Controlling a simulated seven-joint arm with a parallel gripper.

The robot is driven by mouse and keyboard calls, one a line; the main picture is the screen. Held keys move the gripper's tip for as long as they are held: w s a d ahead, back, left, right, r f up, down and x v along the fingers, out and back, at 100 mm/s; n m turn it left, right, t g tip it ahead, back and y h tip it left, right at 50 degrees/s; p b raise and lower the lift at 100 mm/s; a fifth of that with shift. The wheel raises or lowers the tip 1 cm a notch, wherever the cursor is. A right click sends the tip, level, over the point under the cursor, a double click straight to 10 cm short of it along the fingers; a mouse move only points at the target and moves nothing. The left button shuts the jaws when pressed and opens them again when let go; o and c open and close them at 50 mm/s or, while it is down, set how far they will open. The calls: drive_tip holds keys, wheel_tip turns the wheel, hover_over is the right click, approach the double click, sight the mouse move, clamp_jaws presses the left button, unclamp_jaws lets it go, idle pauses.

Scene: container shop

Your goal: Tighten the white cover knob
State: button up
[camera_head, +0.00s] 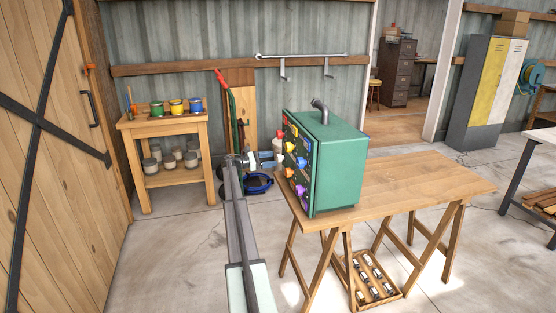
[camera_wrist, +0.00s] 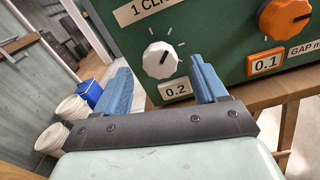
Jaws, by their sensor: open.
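The white knob (camera_wrist: 160,60) with a dark pointer line sits on the green panel (camera_wrist: 228,52), above a "0.2" label and below a "1 CLE..." label. My gripper (camera_wrist: 158,76) is open, its two blue fingers on either side of the knob in the wrist view. In the head view my gripper (camera_head: 250,161) is left of the green box (camera_head: 338,165), whose knob-covered face is seen at a steep angle. The white knob is too small to pick out surely there.
An orange knob (camera_wrist: 287,17) with a "0.1" label is right of the white one. The box stands on a wooden trestle table (camera_head: 420,185), clear to its right. A small shelf with colored pots (camera_head: 176,106) stands at the back left.

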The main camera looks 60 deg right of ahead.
sight(277, 158)
drive_tip(key=shift+x, duration=2.2)
drive_tip(key=c, duration=1)
drive_tip(key=shift+c, duration=0.2)
drive_tip(key=shift+m, duration=0.4)
drive_tip(key=m, duration=0.3)
drive_tip(key=shift+m, duration=0.3)
drive_tip(key=m, duration=0.4)
drive_tip(key=shift+s+m, duration=0.1)
drive_tip(key=shift+m, duration=0.2)
